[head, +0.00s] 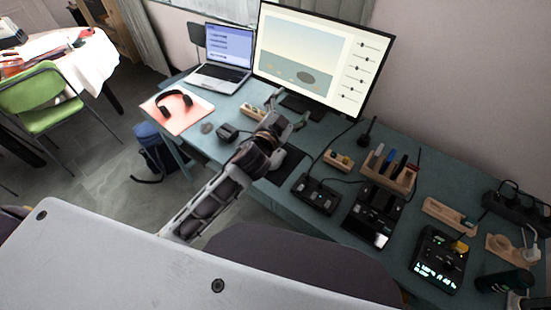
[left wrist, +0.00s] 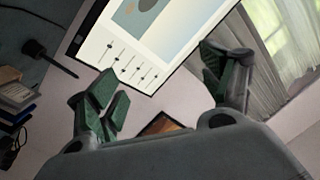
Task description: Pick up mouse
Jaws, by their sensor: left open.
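A small grey rounded object (head: 207,128) that looks like the mouse lies on the teal desk (head: 240,100), just right of the pink mat. My left gripper (head: 287,110) is open and empty, raised in front of the monitor's lower edge, to the right of that object and apart from it. The left wrist view shows its two green-padded fingers (left wrist: 160,78) spread, with the monitor beyond and no mouse between them. A black pad (head: 288,165) lies partly hidden under my left forearm; I cannot tell what the arm covers there. My right gripper is not in view.
Headphones (head: 174,104) lie on the pink mat (head: 190,118) at the left. A laptop (head: 222,75) and a large monitor (head: 318,55) stand at the back. A small black box (head: 228,132) sits near the grey object. Devices and a pen holder (head: 388,170) crowd the right side.

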